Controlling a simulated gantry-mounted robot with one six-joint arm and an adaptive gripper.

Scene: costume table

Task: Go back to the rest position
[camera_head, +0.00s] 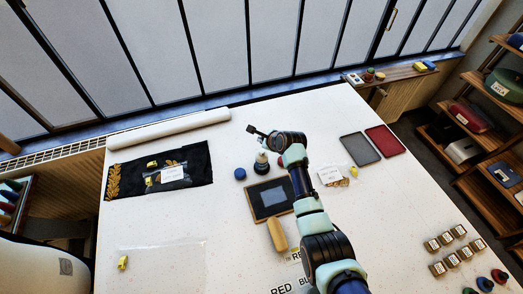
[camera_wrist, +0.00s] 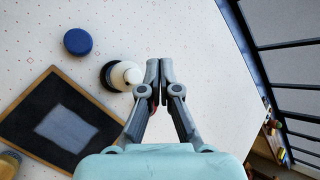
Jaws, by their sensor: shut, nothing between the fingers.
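My gripper (camera_head: 251,130) is at the end of my arm, raised above the middle of the white table (camera_head: 220,225), beyond the dark framed pad (camera_head: 262,211). In the wrist view its fingers (camera_wrist: 160,66) are together and hold nothing. A bottle with a white top and dark base (camera_wrist: 125,75) shows just left of the fingertips; it also shows in the head view (camera_head: 261,164). Gripper and bottle look close in the wrist view, but I cannot tell the height gap.
A blue disc (camera_head: 240,173) and a wooden-handled tool (camera_head: 277,235) lie near the pad. A black embroidered cloth (camera_head: 127,172) lies at left, grey (camera_head: 360,149) and red (camera_head: 385,140) pads at right. Small boxes (camera_head: 438,268) stand front right. Windows (camera_head: 230,45) rise behind.

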